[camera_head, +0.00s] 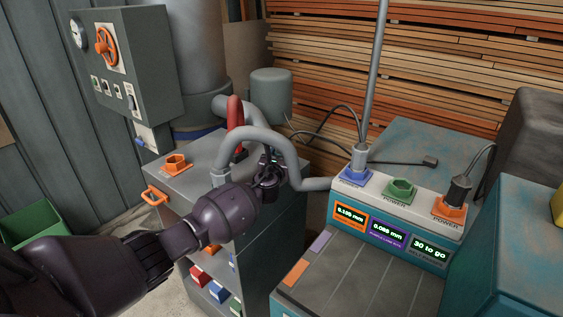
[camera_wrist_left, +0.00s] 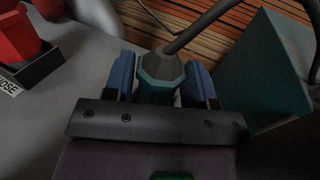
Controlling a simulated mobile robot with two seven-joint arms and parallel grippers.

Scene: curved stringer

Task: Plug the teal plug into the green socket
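The teal plug (camera_wrist_left: 160,75) sits between the two blue-padded fingers of my left gripper (camera_wrist_left: 161,88) in the left wrist view, and the pads appear pressed against its sides. A dark cable leaves its grey top toward the upper right. In the head view my left gripper (camera_head: 270,172) is over the grey cabinet, left of the console, and it hides the plug. The green socket (camera_head: 400,190) is the middle one on the console's top strip, open and empty, well to the right of the gripper. My right gripper is not in view.
A grey plug stands in the blue socket (camera_head: 355,177) and a dark plug in the orange socket (camera_head: 449,207), flanking the green one. A grey hose (camera_head: 285,148) curves close around my gripper. A black cable end (camera_head: 430,161) lies behind the sockets.

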